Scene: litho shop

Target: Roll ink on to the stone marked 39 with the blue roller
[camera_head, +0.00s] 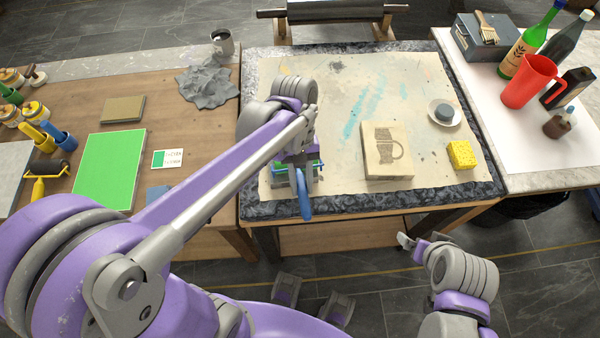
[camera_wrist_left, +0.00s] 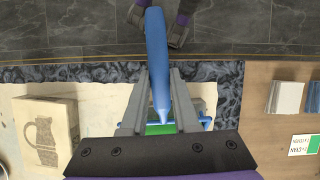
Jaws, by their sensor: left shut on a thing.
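My left gripper (camera_head: 302,178) is shut on the handle of the blue roller (camera_head: 305,205), over the left front part of the press bed. The left wrist view shows the blue handle (camera_wrist_left: 157,60) between the two fingers, with a blue frame and a bit of green behind them. The gripper hides most of the roller. A pale stone (camera_head: 400,163) with a dark jug picture lies to the right, apart from the roller; it also shows in the left wrist view (camera_wrist_left: 65,112). I cannot read a number on it. My right gripper (camera_head: 413,243) is low, in front of the bed; its jaws are unclear.
A green ink slab (camera_head: 110,170) and a small card (camera_head: 167,158) lie on the left table, with a yellow-handled roller (camera_head: 45,172). A yellow sponge (camera_head: 461,154) and a white dish (camera_head: 445,119) sit right of the stone. A red jug (camera_head: 528,84) and bottles stand farther right.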

